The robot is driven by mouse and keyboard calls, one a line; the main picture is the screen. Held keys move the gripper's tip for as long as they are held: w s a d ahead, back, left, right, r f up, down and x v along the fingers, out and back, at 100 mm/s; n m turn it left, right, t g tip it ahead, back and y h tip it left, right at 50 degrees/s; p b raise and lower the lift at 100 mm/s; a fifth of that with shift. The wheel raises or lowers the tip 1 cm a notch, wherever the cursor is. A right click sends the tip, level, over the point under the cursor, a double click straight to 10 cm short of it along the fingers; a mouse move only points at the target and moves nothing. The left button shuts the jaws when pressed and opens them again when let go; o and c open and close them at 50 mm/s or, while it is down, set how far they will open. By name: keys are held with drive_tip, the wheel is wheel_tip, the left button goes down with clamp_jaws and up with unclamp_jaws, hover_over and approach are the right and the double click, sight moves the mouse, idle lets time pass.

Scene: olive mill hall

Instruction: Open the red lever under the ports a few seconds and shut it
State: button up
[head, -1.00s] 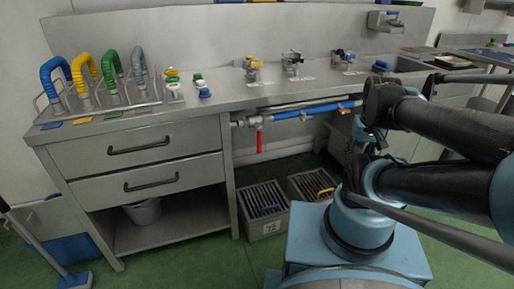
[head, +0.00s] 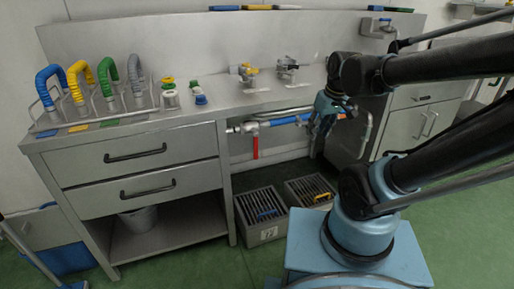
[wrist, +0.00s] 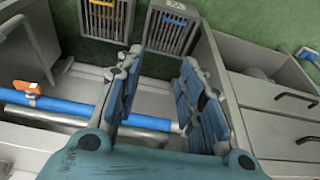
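The red lever (head: 255,147) hangs straight down from a valve (head: 250,127) on the pipe under the bench. Above the pipe, taps (head: 246,76) with coloured handles stand on the bench top. My gripper (head: 322,118) is under the bench edge, to the right of the lever and apart from it. The wrist view shows my gripper (wrist: 165,95) with its two blue fingers spread and nothing seen between them. The blue pipe (wrist: 60,106) runs behind the fingers there. The red lever does not show in the wrist view.
Two grey slatted crates (head: 247,236) (head: 290,196) stand on the floor below the pipe. A drawer unit (head: 135,172) closes off the left side. An orange fitting (wrist: 27,87) sits on the pipe. Hose loops (head: 78,80) stand in a rack on the bench.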

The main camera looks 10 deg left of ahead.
sight(257, 143)
drive_tip(key=w+a+r+n+y, duration=0.1)
drive_tip(key=a+n, duration=0.2)
drive_tip(key=a, duration=0.6)
drive_tip(key=w+a+r+n+y, duration=0.1)
drive_tip(key=w+a+n, duration=0.15)
drive_tip(key=a, duration=0.55)
drive_tip(key=shift+g, duration=0.3)
drive_tip(key=shift+s+x, duration=0.15)
drive_tip(key=shift+x, duration=4.1)
drive_tip(key=shift+s+x, duration=0.15)
drive_tip(key=shift+x, duration=4.1)
drive_tip(key=shift+c, duration=0.2)
drive_tip(key=shift+a, duration=0.1)
clamp_jaws()
